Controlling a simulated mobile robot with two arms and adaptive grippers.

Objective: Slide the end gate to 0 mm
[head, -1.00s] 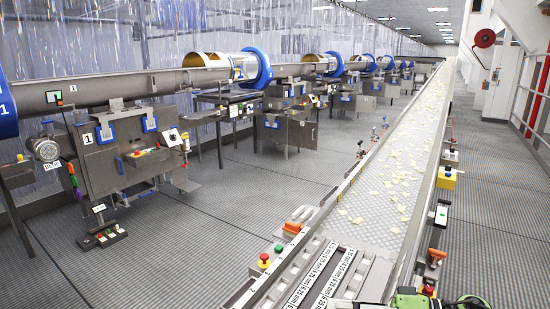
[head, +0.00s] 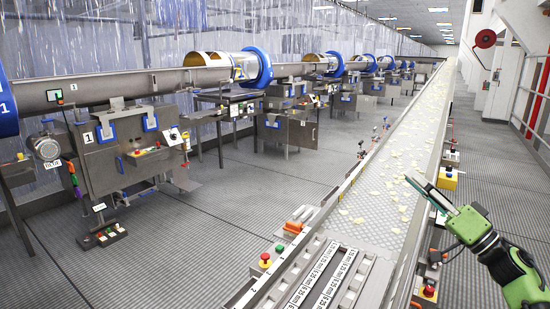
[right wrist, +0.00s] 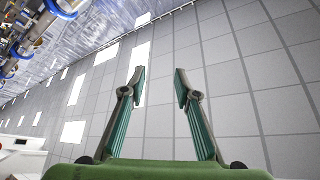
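The near end of the conveyor carries sloping metal slides with printed number scales (head: 322,277), low in the middle of the head view. I cannot tell which of these parts is the end gate, and its reading is too small to make out. My right gripper (head: 418,187) is raised at the right of the head view, beyond the scales and over the conveyor's right edge. In the right wrist view my right gripper (right wrist: 159,78) is open, with nothing between its fingers and the ceiling behind them. My left gripper is not in view.
The long conveyor belt (head: 390,195) carries scattered pale chips. Drums and cabinets stand left, across open floor.

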